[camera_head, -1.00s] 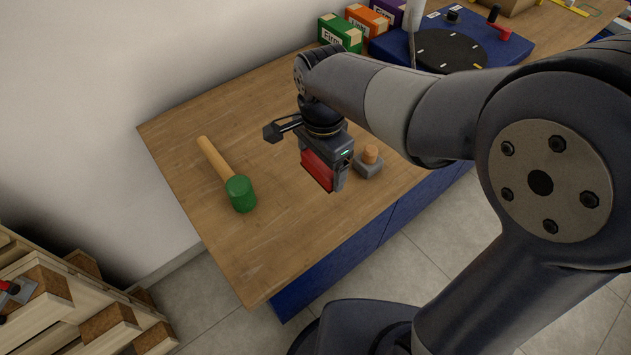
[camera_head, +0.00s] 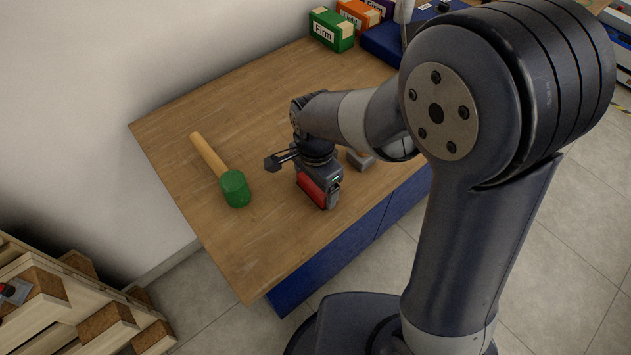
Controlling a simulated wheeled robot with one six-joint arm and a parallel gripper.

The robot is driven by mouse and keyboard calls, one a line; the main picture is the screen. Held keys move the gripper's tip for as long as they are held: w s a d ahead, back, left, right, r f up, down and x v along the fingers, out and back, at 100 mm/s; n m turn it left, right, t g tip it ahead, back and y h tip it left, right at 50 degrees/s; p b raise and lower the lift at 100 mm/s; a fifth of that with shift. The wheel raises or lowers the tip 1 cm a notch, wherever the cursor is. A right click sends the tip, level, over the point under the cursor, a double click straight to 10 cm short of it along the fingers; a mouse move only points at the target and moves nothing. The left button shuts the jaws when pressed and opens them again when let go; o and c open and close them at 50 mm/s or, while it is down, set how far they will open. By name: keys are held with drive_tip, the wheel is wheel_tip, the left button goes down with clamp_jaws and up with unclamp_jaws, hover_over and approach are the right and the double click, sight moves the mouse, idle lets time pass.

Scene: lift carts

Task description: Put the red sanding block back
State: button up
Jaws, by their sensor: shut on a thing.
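The red sanding block (camera_head: 311,190) is between the fingers of my gripper (camera_head: 318,195), which is shut on it. The block is low over the wooden workbench (camera_head: 270,240), right of the green mallet head. I cannot tell whether its underside touches the bench top. The gripper body covers the block's upper part.
A mallet with a green head (camera_head: 235,188) lies left of my gripper. A grey block (camera_head: 360,160) sits just behind it, partly hidden by my arm. Green (camera_head: 331,30) and orange (camera_head: 358,15) boxes stand at the back. The bench's front left is clear.

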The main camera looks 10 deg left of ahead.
drive_tip(key=o, duration=0.9)
drive_tip(key=shift+f, duration=0.1)
drive_tip(key=shift+o, duration=0.2)
wheel_tip(320, 180, up, 12)
drive_tip(key=shift+r+p, duration=0.2)
drive_tip(key=shift+p, duration=0.2)
